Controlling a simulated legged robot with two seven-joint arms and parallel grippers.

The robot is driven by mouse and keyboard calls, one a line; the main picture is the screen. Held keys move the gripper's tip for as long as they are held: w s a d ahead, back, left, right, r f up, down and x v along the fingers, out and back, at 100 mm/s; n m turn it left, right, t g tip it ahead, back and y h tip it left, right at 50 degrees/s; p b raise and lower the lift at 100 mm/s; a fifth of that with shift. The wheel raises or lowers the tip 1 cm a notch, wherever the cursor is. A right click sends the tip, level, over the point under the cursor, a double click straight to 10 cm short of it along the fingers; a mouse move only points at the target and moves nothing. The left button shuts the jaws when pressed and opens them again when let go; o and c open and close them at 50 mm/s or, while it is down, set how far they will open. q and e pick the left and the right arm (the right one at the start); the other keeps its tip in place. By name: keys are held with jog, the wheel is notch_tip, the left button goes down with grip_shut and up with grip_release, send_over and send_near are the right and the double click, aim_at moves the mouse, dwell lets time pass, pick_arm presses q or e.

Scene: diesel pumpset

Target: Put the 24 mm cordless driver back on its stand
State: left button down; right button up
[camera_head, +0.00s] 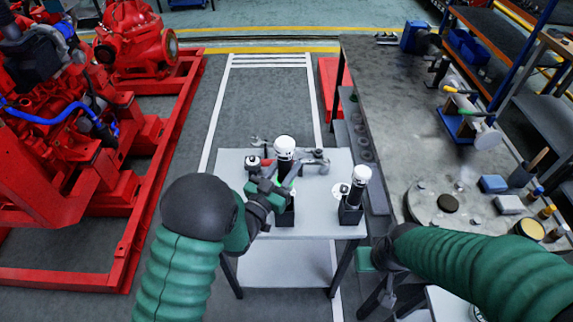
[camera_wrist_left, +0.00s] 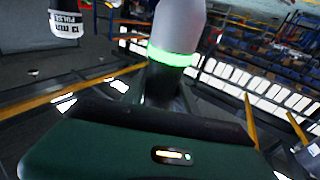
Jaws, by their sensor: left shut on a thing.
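A driver with a white, dark-banded top (camera_head: 284,147) stands upright over a black stand (camera_head: 285,215) on a small grey table. My left gripper (camera_head: 277,190) is shut on it. In the left wrist view the held driver (camera_wrist_left: 178,35) is a grey body with a glowing green ring; I see no size label on it. I cannot tell whether it is seated in the stand. A second driver (camera_head: 358,186) sits in a black stand (camera_head: 350,213) to the right; in the left wrist view, one at top left reads "13 mm PULSE" (camera_wrist_left: 66,24). My right gripper (camera_head: 368,258) is low beside the table, its fingers unclear.
The small table (camera_head: 325,228) also bears a grey metal tool (camera_head: 318,160) and a small red-and-white item (camera_head: 253,163) at the back. A long bench (camera_head: 400,110) with loose parts runs along the right. A red engine frame (camera_head: 125,230) stands left. The marked aisle behind is clear.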

pick_arm(q)
notch_tip(320, 180, down, 9)
jog(key=b, duration=0.7)
jog(key=shift+w+a+b, duration=0.1)
jog(key=shift+w+b, duration=0.05)
jog(key=shift+b, duration=0.15)
jog(key=shift+r, duration=0.1)
jog(key=shift+r, duration=0.1)
jog(key=shift+f+b, duration=1)
jog(key=shift+b, duration=0.1)
dwell(0.5)
jog(key=c, duration=0.9)
grip_release()
jog(key=shift+o, duration=0.2)
jog(key=shift+f, duration=0.15)
jog(key=shift+s+a, duration=0.1)
jog(key=shift+s, duration=0.15)
